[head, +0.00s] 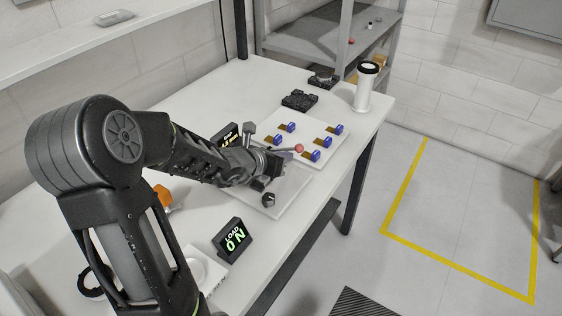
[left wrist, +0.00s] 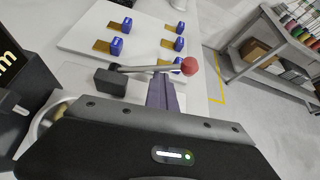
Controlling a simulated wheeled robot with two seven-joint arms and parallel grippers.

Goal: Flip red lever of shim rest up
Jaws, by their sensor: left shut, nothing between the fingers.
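The red lever ball (head: 299,148) shows just beyond my left gripper in the head view. In the left wrist view the red ball (left wrist: 190,66) sits at the right end of a thin grey rod (left wrist: 150,69). The rod runs from a dark block (left wrist: 110,82) and lies nearly level in the picture. My left gripper (head: 277,160) is shut and empty. Its fingertips (left wrist: 164,80) are close to the rod, between block and ball; I cannot tell whether they touch it. My arm hides part of the fixture in the head view. My right gripper is not in view.
A white board (head: 268,129) with several blue clips lies behind the lever. A pale base plate (head: 285,195) is under my gripper. A load display (head: 230,240) reads 0 N. A white cylinder (head: 364,92) stands at the table's far right corner.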

